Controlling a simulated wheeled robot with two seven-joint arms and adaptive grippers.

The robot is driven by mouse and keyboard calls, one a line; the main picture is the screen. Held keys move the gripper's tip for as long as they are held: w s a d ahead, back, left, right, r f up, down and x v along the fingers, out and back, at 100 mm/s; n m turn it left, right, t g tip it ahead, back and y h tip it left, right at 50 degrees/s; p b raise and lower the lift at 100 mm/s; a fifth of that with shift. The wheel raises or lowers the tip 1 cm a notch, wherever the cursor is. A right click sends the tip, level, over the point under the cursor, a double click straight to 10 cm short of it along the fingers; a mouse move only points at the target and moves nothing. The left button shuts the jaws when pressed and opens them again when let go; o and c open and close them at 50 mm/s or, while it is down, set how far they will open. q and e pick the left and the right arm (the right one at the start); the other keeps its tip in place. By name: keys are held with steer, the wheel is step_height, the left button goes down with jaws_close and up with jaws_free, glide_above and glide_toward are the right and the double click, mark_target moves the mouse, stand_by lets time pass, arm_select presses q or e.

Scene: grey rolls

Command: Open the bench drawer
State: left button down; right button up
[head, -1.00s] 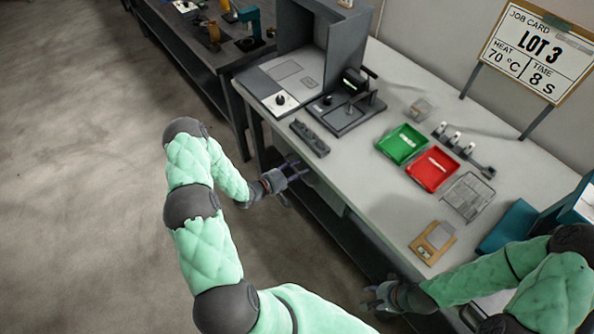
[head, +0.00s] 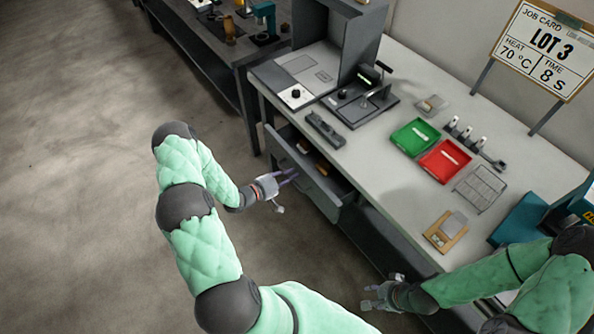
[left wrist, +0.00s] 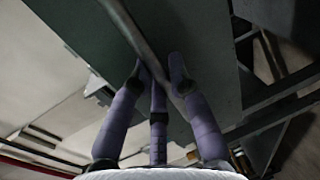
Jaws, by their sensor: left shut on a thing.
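The bench drawer (head: 318,190) is pulled out from under the bench's front edge, and its dark inside shows with a few small brownish things in it. My left gripper (head: 291,176) is at the drawer's front. In the left wrist view the fingers (left wrist: 160,75) are shut on the drawer's bar handle (left wrist: 130,30), which runs across the drawer front. My right gripper (head: 372,297) hangs low by the bench's near front side, clear of the drawer and apparently empty; its fingers look spread.
The bench top (head: 395,195) carries a green tray (head: 415,137), a red tray (head: 445,161), a grey press (head: 360,102) and a dark rack (head: 325,129). A job card (head: 543,48) stands at the back. Open floor (head: 90,180) lies left of the bench.

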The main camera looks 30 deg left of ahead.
arm_select(q)
steer(key=f+p+v, duration=0.1)
steer(key=f+v, duration=0.1)
steer(key=v, duration=0.8)
steer(key=f+p+v, duration=0.1)
steer(key=f+v, duration=0.1)
steer(key=v, duration=0.8)
steer(key=shift+s+a, duration=0.2)
steer(key=shift+s, duration=0.3)
steer(key=shift+f, duration=0.1)
steer(key=c, duration=1.1)
jaws_free()
steer(key=shift+c, duration=0.2)
steer(key=v, duration=1.2)
